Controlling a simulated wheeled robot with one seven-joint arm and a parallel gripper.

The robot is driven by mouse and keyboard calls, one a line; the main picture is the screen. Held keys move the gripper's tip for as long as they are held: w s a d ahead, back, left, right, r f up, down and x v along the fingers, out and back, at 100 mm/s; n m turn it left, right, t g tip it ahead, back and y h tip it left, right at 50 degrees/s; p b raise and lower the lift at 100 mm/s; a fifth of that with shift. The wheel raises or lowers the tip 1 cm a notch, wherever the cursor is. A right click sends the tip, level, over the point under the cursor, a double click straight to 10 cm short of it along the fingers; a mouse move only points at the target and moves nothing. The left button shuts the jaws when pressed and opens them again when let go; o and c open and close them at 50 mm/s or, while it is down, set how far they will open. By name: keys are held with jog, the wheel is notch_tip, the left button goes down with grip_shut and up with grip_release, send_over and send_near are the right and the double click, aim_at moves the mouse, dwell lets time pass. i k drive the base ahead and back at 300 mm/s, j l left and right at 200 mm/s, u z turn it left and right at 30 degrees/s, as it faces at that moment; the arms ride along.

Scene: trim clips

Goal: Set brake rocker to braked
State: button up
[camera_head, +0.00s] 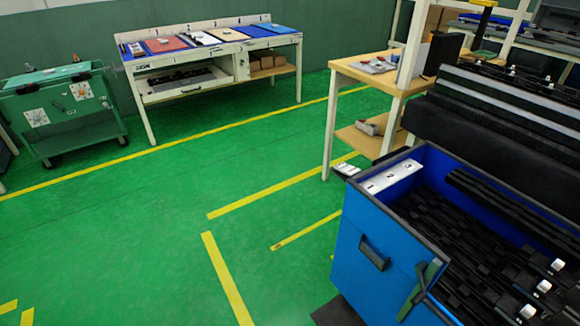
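No part that I can clearly make out as the brake rocker shows. A blue cart or bin (350,237) stands at the lower right, with a black recessed handle (374,253) on its side. A small white and black piece (347,170) shows at the cart's far left corner, too small to identify. A green cart (62,110) stands at the far left on dark casters. My gripper is not in view.
Black trim strips (485,235) fill the blue cart beside a white labelled panel (393,177). A wooden-topped table (362,75) stands behind it. A workbench (205,60) lines the back wall. The green floor (130,235) with yellow lines is clear at left and centre.

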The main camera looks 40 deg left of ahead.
aim_at(347, 169)
jog(key=u, duration=1.1)
jog(key=i+j+z, duration=0.3)
jog(key=i+j, duration=0.15)
jog(key=j, duration=0.25)
jog(key=i+j+z, duration=0.15)
jog(key=j, duration=0.25)
jog(key=i, duration=0.1)
